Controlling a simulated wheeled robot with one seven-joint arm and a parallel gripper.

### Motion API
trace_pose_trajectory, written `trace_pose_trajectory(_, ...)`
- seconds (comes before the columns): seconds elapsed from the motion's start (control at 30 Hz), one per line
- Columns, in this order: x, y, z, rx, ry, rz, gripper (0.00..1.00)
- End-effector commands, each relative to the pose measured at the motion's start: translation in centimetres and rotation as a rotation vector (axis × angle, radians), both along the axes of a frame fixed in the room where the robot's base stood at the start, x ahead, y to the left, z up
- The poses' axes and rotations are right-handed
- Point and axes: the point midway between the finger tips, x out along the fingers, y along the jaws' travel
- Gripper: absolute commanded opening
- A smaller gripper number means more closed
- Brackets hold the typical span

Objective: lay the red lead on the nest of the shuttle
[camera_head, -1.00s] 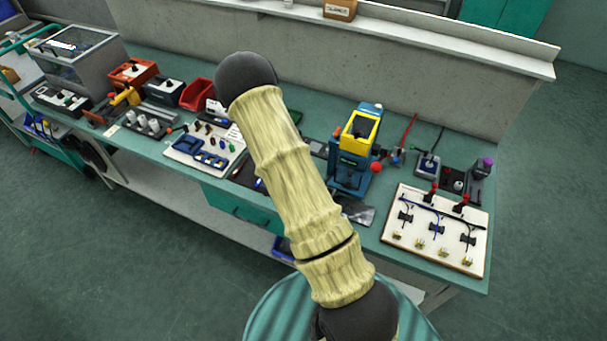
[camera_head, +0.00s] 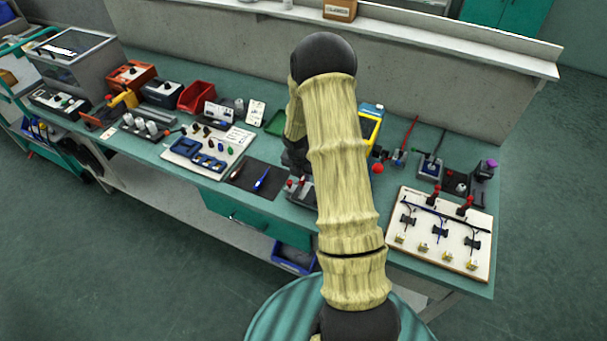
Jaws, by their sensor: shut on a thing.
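My arm rises across the middle, and its far end comes down behind the elbow. The dark end with my gripper (camera_head: 295,160) shows only in part, low over the bench left of the blue and yellow press (camera_head: 369,128). It is shut, but its fingertips and what they hold cannot be made out. A long thin red lead (camera_head: 410,132) runs from the back of the bench to a small grey and blue block (camera_head: 397,158) right of the press. A grey piece with red tips (camera_head: 300,188) shows just below my gripper. I cannot tell which part is the shuttle, or see its nest.
A white board (camera_head: 440,232) with red clamps fills the right end. A dark lead (camera_head: 439,143) lies beside the red one. A black mat (camera_head: 258,178) with tools and a white board with blue holders (camera_head: 210,150) lie left. A red bin (camera_head: 195,96) stands behind.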

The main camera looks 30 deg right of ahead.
Motion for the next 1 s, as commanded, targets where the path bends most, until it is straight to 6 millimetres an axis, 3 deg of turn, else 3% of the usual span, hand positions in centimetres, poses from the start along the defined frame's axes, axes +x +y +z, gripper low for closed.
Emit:
trace_pose_trajectory(0.67, 0.0, 0.0, -4.4, 0.0, 0.0, -0.003, 0.0)
trace_pose_trajectory(1.0, 0.0, 0.0, -5.5, 0.001, 0.001, -0.003, 0.0)
